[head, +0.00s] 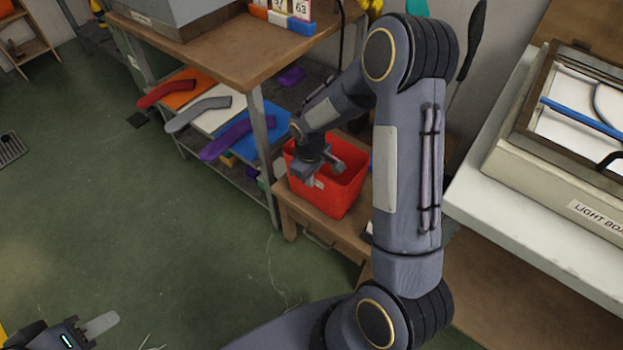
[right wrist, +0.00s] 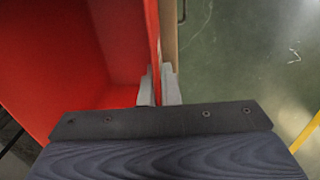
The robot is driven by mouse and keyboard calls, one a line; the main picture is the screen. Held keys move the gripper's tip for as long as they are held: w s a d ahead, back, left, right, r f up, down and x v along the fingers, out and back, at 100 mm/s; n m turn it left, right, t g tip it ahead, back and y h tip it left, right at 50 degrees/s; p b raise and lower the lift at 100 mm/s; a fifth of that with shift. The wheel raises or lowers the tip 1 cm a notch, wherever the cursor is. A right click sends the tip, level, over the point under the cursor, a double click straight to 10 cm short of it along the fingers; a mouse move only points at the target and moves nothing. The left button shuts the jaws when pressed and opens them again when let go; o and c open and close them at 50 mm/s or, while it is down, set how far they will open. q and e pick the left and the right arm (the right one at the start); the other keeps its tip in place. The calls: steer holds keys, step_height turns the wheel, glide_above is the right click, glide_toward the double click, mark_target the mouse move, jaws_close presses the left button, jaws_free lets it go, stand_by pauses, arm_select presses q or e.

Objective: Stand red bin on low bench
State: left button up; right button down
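The red bin (head: 335,200) is upright on the low wooden bench (head: 297,207), near its front edge. I see no gap under it. My right gripper (head: 322,176) reaches down to the bin's near rim. In the right wrist view, its pale fingertips (right wrist: 158,88) lie close on either side of the red bin wall (right wrist: 154,40), pinching it. The bin's visible inside looks empty. My left gripper (head: 101,326) is low at the bottom left, over the floor and away from the bin; whether its fingers are apart is unclear.
Left of the bench, a wooden table (head: 225,55) has a lower shelf with red, grey and purple sock shapes (head: 197,113) on boards. A pale counter with a light box (head: 560,180) stands at the right. The green floor (head: 130,230) is mostly clear.

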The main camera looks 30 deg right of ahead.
steer(key=shift+f, duration=0.2)
steer(key=c, duration=1.7)
jaws_free()
